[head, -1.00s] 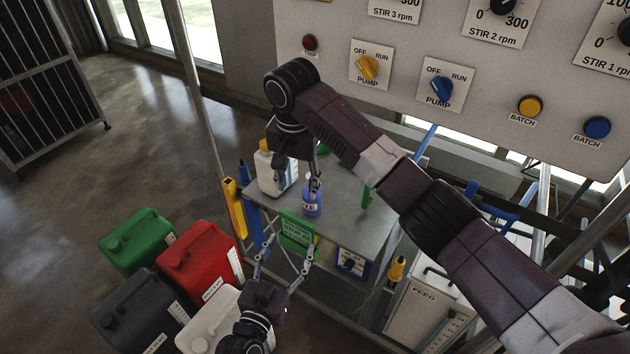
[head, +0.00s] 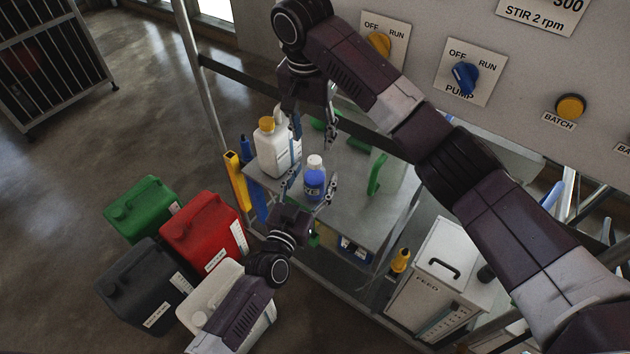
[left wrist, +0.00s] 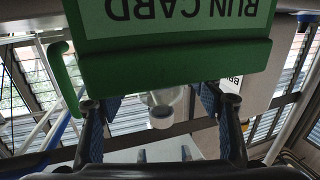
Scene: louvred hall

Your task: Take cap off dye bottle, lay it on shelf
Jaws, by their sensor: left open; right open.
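In the head view the blue dye bottle (head: 314,186) stands upright on the grey metal shelf (head: 350,222). Its white cap (head: 314,161) is on top. My left gripper (head: 309,188) is open, with its fingers to either side of the bottle; I cannot tell whether they touch it. My right gripper (head: 313,140) is open and empty above the cap, pointing down. In the left wrist view the left fingers (left wrist: 160,105) are apart, and a pale rounded thing with a white end shows between them, too unclear to name.
A white jug (head: 278,150) with a yellow cap stands left of the bottle. A green handle-like piece (head: 377,173) rises at right. A green run card holder (left wrist: 175,62) crosses the left wrist view. Several canisters stand on the floor at left, and a control panel (head: 420,75) is behind.

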